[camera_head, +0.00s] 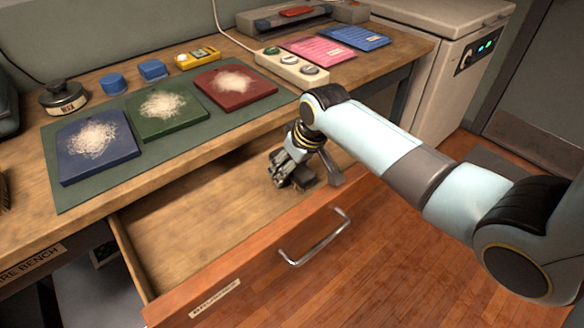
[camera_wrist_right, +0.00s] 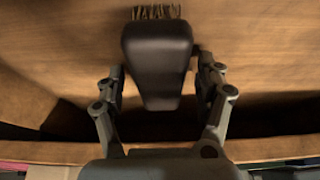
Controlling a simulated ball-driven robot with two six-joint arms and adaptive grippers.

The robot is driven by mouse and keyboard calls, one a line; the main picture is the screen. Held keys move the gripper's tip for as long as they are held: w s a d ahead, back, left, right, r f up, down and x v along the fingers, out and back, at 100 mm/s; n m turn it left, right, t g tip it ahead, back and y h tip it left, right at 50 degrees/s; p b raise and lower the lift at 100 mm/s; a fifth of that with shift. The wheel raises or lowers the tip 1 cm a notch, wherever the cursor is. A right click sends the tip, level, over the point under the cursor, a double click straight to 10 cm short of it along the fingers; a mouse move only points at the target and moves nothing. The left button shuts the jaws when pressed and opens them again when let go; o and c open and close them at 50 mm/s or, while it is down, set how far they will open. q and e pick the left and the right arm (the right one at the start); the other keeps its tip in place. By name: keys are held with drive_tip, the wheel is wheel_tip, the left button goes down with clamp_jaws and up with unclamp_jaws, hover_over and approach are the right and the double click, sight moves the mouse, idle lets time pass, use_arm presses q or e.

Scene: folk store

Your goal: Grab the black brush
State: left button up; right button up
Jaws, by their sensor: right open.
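The black brush (camera_wrist_right: 157,60) lies in the open wooden drawer (camera_head: 185,232). In the right wrist view its dark, rounded body tapers toward my gripper, and tan bristles stick out at the far end. My right gripper (camera_wrist_right: 162,76) is open, with one finger on each side of the brush and visible gaps between. In the head view my right gripper (camera_head: 290,168) is low inside the drawer's right part and hides most of the brush. My left gripper is not in view.
The workbench (camera_head: 40,188) stands above the drawer and holds blue, green and red boards with pale fibres. A power strip (camera_head: 290,66) lies behind the drawer's right part. The drawer front (camera_head: 250,272) with its metal handle (camera_head: 316,240) forms a raised edge. The drawer's left part is empty.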

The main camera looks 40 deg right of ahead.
idle(0.3)
drive_tip(key=c, duration=1.3)
